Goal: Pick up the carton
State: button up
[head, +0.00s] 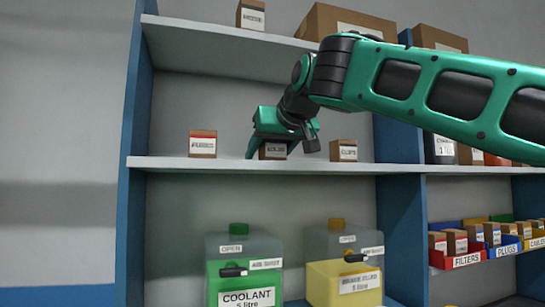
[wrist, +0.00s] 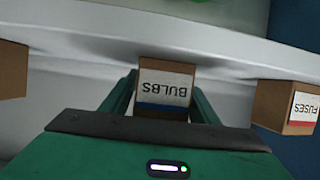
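A small brown carton labelled BULBS (wrist: 165,86) sits on the middle shelf; it also shows in the head view (head: 272,151). My gripper (head: 283,146) reaches down to it from above and in front. In the wrist view my gripper (wrist: 165,95) has one green finger on each side of the carton. The fingers look spread, with a narrow gap to the carton in the head view. Whether either finger touches it is hard to tell. The carton appears to rest on the shelf, and my gripper hides part of it.
A FUSES carton (head: 203,144) stands to the left on the same shelf (head: 230,163), another small carton (head: 343,150) close to the right. The upper shelf (head: 215,50) holds boxes above my arm. Coolant (head: 241,270) and brake fluid (head: 342,263) jugs stand below.

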jog(key=c, duration=0.7)
jog(key=shift+r, duration=0.1)
